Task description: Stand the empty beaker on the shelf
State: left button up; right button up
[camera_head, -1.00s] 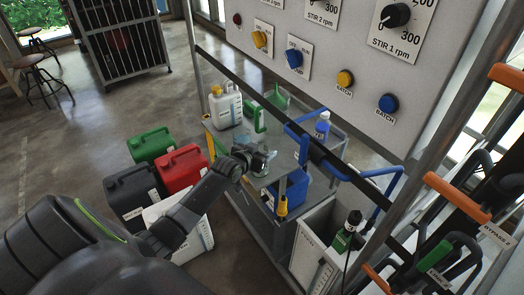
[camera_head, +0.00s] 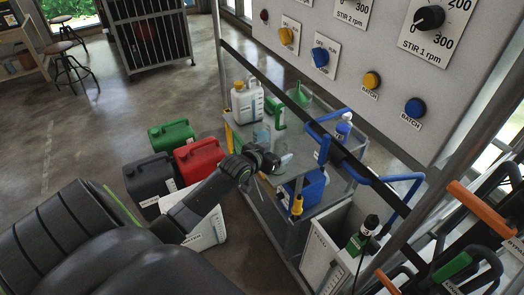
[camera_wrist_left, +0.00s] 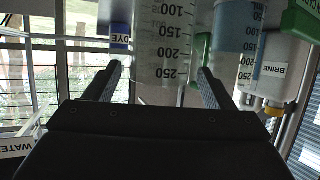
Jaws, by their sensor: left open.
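A clear graduated beaker (camera_head: 281,161) stands on the grey cart top (camera_head: 338,165) beside my left gripper (camera_head: 268,162). In the left wrist view this beaker (camera_wrist_left: 162,40) looks empty. My left gripper's two fingers (camera_wrist_left: 160,72) are apart on either side of it, with a gap at each side. A second beaker (camera_head: 261,135) stands just behind the gripper; in the left wrist view it holds blue liquid (camera_wrist_left: 237,38). My right gripper is not in view. I cannot tell which surface is the task's shelf.
A white bottle (camera_head: 247,103), labelled BRINE in the wrist view, a green funnel (camera_head: 299,96), a blue-labelled bottle (camera_head: 344,127) and a blue container (camera_head: 306,188) are on the cart. Blue pipes (camera_head: 390,182) and a control panel (camera_head: 350,60) border it. Jerrycans (camera_head: 199,158) stand left.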

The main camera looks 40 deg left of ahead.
pick_arm(q)
jog(key=v, duration=0.7)
jog(key=shift+s, duration=0.4)
jog(key=shift+r, duration=0.15)
jog(key=s+a+f+n+g+y, duration=0.15)
jog(key=s+f, duration=0.25)
jog(key=f, duration=0.6)
jog(key=s+a+f+g, duration=0.1)
jog(key=s+f+g, duration=0.3)
jog(key=f, duration=0.5)
jog(key=s+a+f+g+y, duration=0.1)
jog(key=s+f, duration=0.4)
jog(key=f, duration=0.5)
jog(key=s+d+f+g, duration=0.2)
jog(key=s+f, duration=0.4)
jog(key=s, duration=0.4)
jog(key=s+d+f+g+h, duration=0.1)
jog(key=s+d+f, duration=0.4)
jog(key=s, duration=0.5)
jog(key=s+d+f+g, duration=0.2)
jog(key=s+d+f, duration=0.1)
jog(key=s+f, duration=0.4)
jog(key=s+m, duration=0.1)
jog(key=s, duration=0.2)
jog(key=shift+d+g, duration=0.3)
jog(key=shift+g, duration=0.05)
jog(key=shift+s+h, duration=0.1)
jog(key=shift+h, duration=0.15)
